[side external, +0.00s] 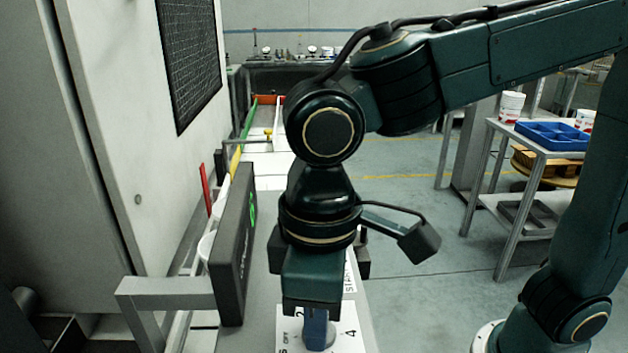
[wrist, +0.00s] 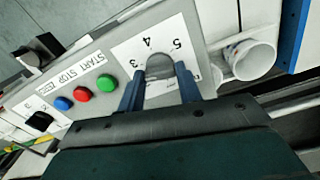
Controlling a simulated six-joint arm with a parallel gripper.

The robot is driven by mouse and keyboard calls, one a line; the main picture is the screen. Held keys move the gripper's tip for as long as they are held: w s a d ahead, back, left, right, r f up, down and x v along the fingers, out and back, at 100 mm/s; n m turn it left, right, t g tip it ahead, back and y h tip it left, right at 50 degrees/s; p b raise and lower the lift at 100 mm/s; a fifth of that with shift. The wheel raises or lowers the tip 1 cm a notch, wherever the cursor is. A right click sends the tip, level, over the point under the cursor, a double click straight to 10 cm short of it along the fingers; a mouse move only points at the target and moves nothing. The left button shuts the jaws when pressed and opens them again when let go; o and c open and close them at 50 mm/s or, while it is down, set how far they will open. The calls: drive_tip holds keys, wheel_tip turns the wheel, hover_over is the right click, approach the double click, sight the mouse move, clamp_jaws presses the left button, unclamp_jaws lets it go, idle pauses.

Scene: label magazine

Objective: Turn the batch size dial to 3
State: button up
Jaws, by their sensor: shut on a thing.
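The batch size dial is a round grey knob (wrist: 159,68) on a white plate (wrist: 128,52) with printed numbers; 3, 4 and 5 show in the wrist view. In the side view, the plate (side external: 350,343) shows 2, 4 and OFF, and the knob is mostly hidden behind my gripper. My gripper (wrist: 160,90) points down at the plate, its two blue fingers on either side of the knob, shut on it. It also shows in the side view (side external: 316,330). The knob's pointer is hidden, so I cannot tell which number it is at.
Blue (wrist: 63,103), red (wrist: 82,94) and green (wrist: 106,83) buttons sit beside the dial plate, under START and STOP labels. A black knob (wrist: 39,121) lies further along. A white cup (wrist: 256,62) is close on the other side. A dark upright panel (side external: 232,250) stands left of my gripper.

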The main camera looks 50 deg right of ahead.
drive_tip(key=shift+m, duration=1.7)
drive_tip(key=o, duration=1)
drive_tip(key=shift+r, duration=0.15)
drive_tip(key=shift+r, duration=3.65)
